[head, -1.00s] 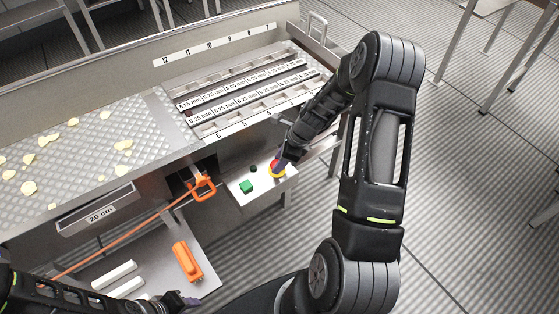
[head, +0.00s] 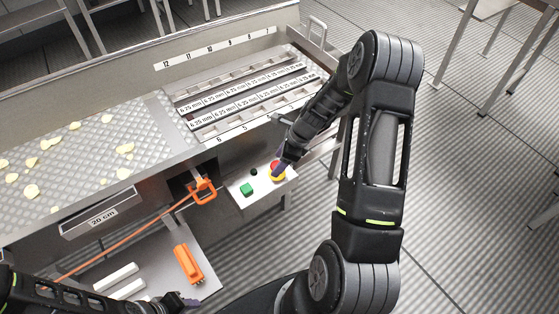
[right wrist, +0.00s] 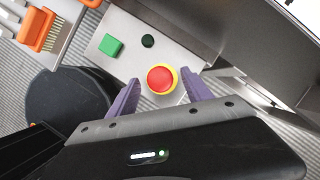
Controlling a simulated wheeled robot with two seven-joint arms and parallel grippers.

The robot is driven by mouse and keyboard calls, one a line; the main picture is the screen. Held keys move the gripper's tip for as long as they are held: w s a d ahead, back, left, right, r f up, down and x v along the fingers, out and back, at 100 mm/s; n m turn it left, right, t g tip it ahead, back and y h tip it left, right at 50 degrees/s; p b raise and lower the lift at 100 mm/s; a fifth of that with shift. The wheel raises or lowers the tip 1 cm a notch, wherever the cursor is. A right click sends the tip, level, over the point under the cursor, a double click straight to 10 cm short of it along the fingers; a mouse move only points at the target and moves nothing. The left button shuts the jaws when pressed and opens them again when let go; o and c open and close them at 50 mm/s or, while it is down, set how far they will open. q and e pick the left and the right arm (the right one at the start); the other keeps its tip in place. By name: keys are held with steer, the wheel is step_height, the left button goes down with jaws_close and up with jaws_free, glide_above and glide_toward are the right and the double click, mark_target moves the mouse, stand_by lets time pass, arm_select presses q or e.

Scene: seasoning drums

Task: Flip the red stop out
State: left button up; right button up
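The red stop (right wrist: 160,79) is a round red button with a yellow ring on a small metal control panel (right wrist: 134,61). It also shows in the head view (head: 277,169), partly hidden by my right gripper. My right gripper (right wrist: 157,76) is open, with its purple fingers apart on either side of the stop's near half in the right wrist view. I cannot tell whether the fingers touch it. My left gripper (head: 178,299) is at the bottom of the head view, near the lower shelf; its fingers are too small to read.
A green button (head: 247,189) and a black knob (head: 254,171) sit left of the stop. Chips lie on the textured tray (head: 90,160).

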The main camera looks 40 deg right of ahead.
steer(key=v, duration=0.7)
steer(key=shift+r, duration=0.35)
steer(key=shift+s, duration=0.2)
stand_by(0.3)
